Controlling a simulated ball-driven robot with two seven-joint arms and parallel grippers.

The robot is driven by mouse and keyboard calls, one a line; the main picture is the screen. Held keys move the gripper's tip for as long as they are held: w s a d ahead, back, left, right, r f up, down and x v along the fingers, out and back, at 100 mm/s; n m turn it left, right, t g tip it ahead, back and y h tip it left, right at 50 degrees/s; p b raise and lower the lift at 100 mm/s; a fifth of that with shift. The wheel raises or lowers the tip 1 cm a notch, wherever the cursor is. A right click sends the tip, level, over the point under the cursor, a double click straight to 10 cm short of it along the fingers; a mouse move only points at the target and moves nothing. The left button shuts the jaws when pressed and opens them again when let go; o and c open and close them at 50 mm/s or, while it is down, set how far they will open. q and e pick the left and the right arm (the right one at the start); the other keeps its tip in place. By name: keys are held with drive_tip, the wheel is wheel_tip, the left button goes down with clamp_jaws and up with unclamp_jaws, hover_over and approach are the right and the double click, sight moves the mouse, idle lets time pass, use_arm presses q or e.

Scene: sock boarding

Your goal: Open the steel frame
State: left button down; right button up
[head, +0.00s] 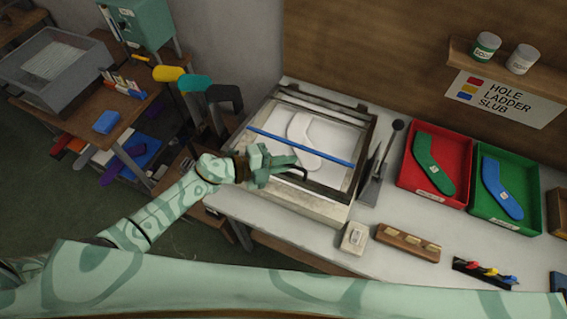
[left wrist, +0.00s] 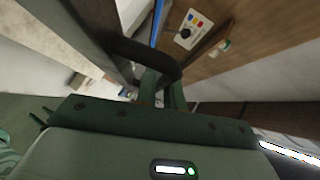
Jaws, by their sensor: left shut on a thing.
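The dark steel frame (head: 361,153) lies over a pale box on the worktable. A white sock shape (head: 303,130) shows on the white panel inside it, and a blue bar (head: 325,156) crosses above. My left gripper (head: 291,162) is at the frame's near side, shut on its dark curved handle (head: 304,173). In the left wrist view the handle (left wrist: 143,54) passes between the fingers (left wrist: 162,85). Whether the frame is slightly raised I cannot tell. My right gripper is not in view.
A lever tool (head: 378,165) stands close to the right of the box. Beyond it are a red tray (head: 462,197) and a green tray (head: 512,152) with sock shapes. A small white block (head: 354,237) and a wooden rack (head: 408,243) lie at the front. Colored sock forms (head: 195,83) stand left.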

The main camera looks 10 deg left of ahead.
use_arm(q)
drive_tip(key=w+d+r+p, duration=0.1)
drive_tip(key=w+r+p, duration=0.3)
drive_tip(key=r, duration=0.3)
drive_tip(key=w+d+r+n+g+y+p, duration=0.1)
drive_tip(key=w+r+p, duration=0.3)
drive_tip(key=r+p, duration=0.3)
drive_tip(key=shift+d+r, duration=0.25)
drive_tip(key=shift+r, duration=0.05)
drive_tip(key=shift+s, duration=0.1)
